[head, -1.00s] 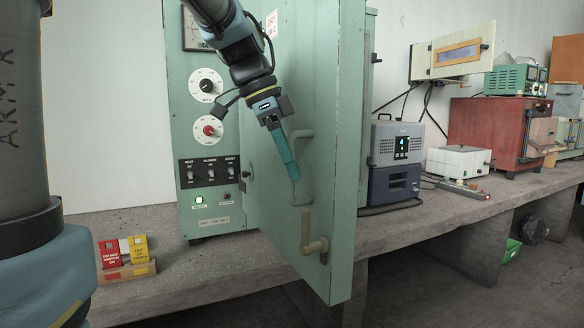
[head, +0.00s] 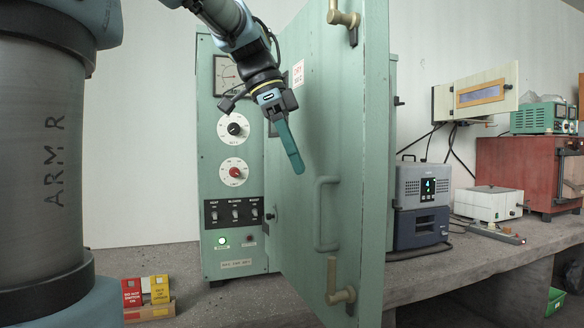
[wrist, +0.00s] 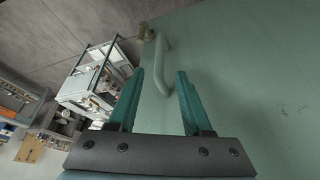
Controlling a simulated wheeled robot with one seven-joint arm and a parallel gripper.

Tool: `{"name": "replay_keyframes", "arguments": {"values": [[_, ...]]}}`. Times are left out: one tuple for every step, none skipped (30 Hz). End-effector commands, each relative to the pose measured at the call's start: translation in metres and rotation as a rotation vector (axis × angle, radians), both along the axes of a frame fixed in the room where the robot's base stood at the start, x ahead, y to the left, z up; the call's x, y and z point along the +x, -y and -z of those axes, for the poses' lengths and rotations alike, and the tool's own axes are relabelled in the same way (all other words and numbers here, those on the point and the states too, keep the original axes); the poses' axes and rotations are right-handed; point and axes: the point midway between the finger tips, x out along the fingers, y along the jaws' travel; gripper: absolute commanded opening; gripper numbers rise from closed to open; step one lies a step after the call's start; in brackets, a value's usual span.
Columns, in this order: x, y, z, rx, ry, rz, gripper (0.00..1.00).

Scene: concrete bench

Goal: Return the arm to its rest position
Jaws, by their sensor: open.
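My gripper (head: 292,158) hangs from my arm in front of the open green cabinet door, above and left of the door's handle (head: 327,214). In the wrist view the two teal fingers of my gripper (wrist: 157,90) are apart with nothing between them. The pale handle (wrist: 163,62) shows beyond the fingertips, not gripped. The green door (head: 345,110) stands swung open towards me, and it fills the right of the wrist view.
The cabinet front (head: 222,140) has dials, switches and a lit green lamp. A caddy with red and yellow tags (head: 146,292) sits on the concrete bench (head: 190,262). A grey-blue device (head: 422,200), a white box (head: 488,204) and a red cabinet (head: 528,175) stand to the right.

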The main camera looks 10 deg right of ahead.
Motion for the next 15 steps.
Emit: {"name": "replay_keyframes", "arguments": {"values": [[0.000,0.000,0.000,0.000,0.000,0.000,0.50],[0.000,0.000,0.000,0.000,0.000,0.000,0.50],[0.000,0.000,0.001,0.001,-0.002,-0.005,0.50],[0.001,-0.001,0.003,0.004,-0.003,-0.016,0.50],[0.003,-0.002,0.006,0.010,-0.008,-0.037,0.50],[0.007,-0.006,0.013,0.022,-0.017,-0.079,0.50],[0.011,-0.009,0.021,0.036,-0.026,-0.124,0.50],[0.015,-0.014,0.031,0.050,-0.037,-0.184,0.50],[0.021,-0.022,0.047,0.075,-0.053,-0.280,0.50],[0.026,-0.029,0.062,0.095,-0.065,-0.364,0.50],[0.031,-0.039,0.077,0.119,-0.078,-0.456,0.50],[0.036,-0.052,0.100,0.148,-0.093,-0.586,0.50],[0.037,-0.063,0.118,0.170,-0.104,-0.684,0.50],[0.038,-0.075,0.135,0.191,-0.113,-0.784,0.50],[0.037,-0.091,0.157,0.214,-0.123,-0.912,0.50]]}}
